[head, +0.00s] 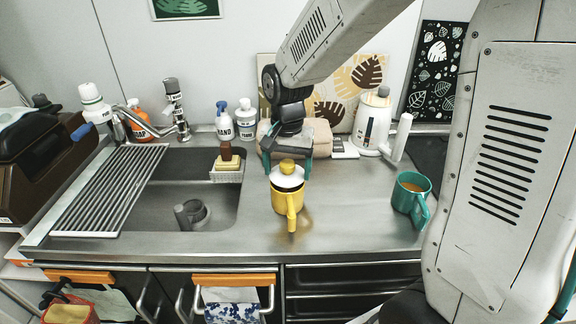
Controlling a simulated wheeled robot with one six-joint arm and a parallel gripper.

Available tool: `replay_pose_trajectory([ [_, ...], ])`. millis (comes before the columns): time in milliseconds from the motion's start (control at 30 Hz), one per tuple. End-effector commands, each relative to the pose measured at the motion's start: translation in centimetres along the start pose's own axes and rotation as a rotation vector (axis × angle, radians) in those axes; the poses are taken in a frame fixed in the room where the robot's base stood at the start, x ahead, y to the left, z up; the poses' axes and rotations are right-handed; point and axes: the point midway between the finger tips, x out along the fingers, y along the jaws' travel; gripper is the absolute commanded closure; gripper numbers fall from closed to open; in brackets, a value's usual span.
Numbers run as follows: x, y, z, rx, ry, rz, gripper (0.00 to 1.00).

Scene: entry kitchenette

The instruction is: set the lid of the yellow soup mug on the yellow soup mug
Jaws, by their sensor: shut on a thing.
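The yellow soup mug (284,203) stands upright on the steel counter, its handle toward me. Its lid (287,179), white with a yellow knob, is over the mug's opening. A dark brown strip of the mug's contents or inside shows under the lid's near edge, so the lid looks a little above the rim or off it; I cannot tell whether they touch. My gripper (287,167) comes down from above and behind, its teal fingers on either side of the knob, shut on the lid.
A teal mug (411,193) with a brown drink stands to the right. A white kettle (371,122) is behind it. The sink (190,205) with a drying rack (110,190) lies left, a sponge holder (228,170) at its edge. Counter between the mugs is clear.

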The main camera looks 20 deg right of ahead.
Motion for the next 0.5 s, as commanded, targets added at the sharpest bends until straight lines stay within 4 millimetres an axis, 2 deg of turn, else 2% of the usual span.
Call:
replay_pose_trajectory([
  [500,1.04,0.00,-0.01,0.000,0.000,0.000,0.46],
])
